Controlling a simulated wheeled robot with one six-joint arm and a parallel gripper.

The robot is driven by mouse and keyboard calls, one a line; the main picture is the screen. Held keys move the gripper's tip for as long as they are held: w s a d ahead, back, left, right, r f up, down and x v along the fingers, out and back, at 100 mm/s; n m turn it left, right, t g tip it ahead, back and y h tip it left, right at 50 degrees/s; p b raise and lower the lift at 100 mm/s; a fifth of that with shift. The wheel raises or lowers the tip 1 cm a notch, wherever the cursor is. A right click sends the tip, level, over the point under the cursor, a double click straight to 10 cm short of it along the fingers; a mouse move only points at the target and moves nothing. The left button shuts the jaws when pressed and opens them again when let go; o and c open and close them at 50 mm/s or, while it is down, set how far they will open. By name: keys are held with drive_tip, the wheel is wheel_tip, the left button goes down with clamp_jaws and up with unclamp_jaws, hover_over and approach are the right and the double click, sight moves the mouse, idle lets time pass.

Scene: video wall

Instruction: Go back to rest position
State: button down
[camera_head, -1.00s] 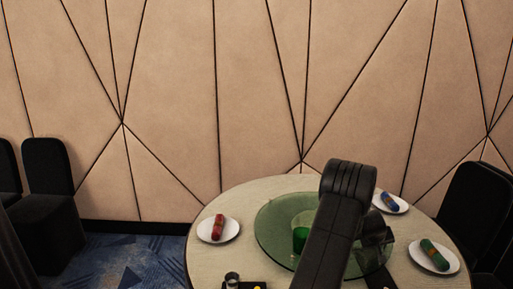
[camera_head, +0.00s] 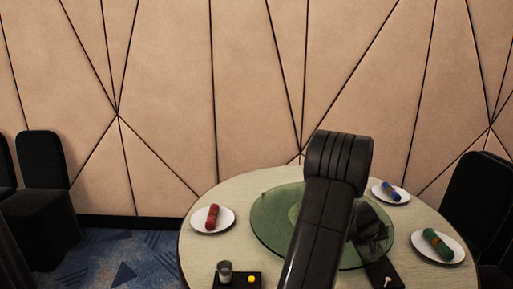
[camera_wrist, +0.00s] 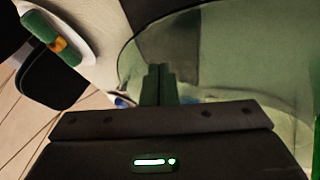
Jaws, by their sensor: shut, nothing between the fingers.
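My gripper (camera_wrist: 158,84) shows in the wrist view with its two fingers together and nothing between them. It is above or beside the green glass turntable (camera_wrist: 225,65), and I cannot tell the exact height. In the head view my black arm rises in front of the turntable (camera_head: 270,222), and the gripper is mostly hidden behind it. The round pale table (camera_head: 200,258) stands below.
White plates with a red roll (camera_head: 212,217), a blue roll (camera_head: 390,191) and a green roll (camera_head: 437,244) sit around the table. A glass (camera_head: 225,272) and yellow item (camera_head: 251,279) are at the front. Black chairs (camera_head: 45,190) stand left and right (camera_head: 478,200).

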drive_tip(key=a+m+b, duration=0.1)
drive_tip(key=a, duration=0.2)
drive_tip(key=s+a+m+g+b, duration=0.1)
drive_tip(key=a, duration=0.1)
drive_tip(key=s+a+m+h+b, duration=0.1)
drive_tip(key=a, duration=0.2)
drive_tip(key=shift+s+a+g, duration=0.2)
drive_tip(key=shift+a+g, duration=0.1)
drive_tip(key=shift+a, duration=0.05)
drive_tip(key=shift+s+a+m, duration=0.1)
drive_tip(key=shift+a+m, duration=0.4)
drive_tip(key=shift+s, duration=0.1)
